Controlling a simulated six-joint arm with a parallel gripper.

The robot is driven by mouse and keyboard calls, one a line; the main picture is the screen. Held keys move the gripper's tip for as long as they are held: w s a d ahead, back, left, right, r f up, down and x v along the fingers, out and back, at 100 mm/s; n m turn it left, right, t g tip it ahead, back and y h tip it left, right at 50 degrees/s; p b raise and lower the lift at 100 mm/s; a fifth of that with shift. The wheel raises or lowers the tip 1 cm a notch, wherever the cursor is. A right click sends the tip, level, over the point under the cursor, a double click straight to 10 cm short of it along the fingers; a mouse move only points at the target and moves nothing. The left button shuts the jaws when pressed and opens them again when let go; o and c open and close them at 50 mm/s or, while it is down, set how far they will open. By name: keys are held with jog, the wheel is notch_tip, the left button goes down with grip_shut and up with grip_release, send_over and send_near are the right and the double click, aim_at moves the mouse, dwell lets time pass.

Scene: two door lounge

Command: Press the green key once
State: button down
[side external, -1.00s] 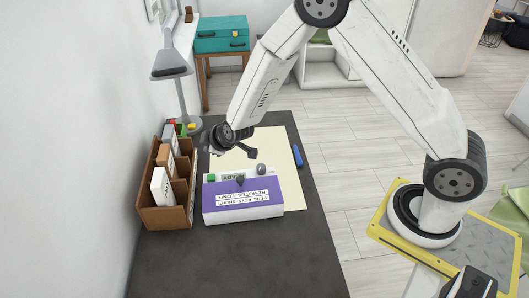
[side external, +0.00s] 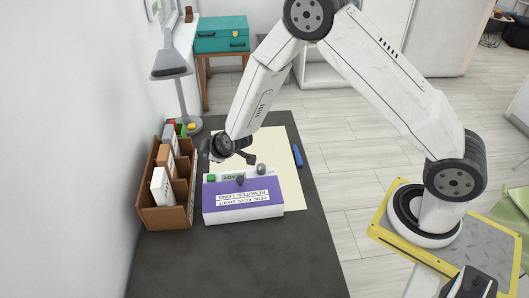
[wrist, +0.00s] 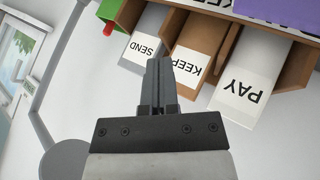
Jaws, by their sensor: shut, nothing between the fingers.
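The green key (side external: 211,178) is a small green square at the left end of a pale panel (side external: 225,177) behind the purple box in the side external view. My gripper (side external: 249,158) is above and behind the panel, apart from the green key by what I can see. In the wrist view my gripper (wrist: 159,62) has its two fingers together with nothing between them. I cannot make out the green key for certain in the wrist view.
A purple-topped box (side external: 245,203) with labels stands in front of the panel. A brown organizer (side external: 165,215) with cards stands at left; its "PAY" card (wrist: 245,80) shows in the wrist view. A lamp (side external: 172,65) and blue pen (side external: 298,156) are nearby. The front desk is clear.

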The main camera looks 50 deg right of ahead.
aim_at(209, 174)
jog(key=shift+f, duration=3.3)
jog(key=shift+f, duration=0.9)
dwell(0.8)
jog(key=shift+r, duration=0.9)
jog(key=shift+r, duration=2.5)
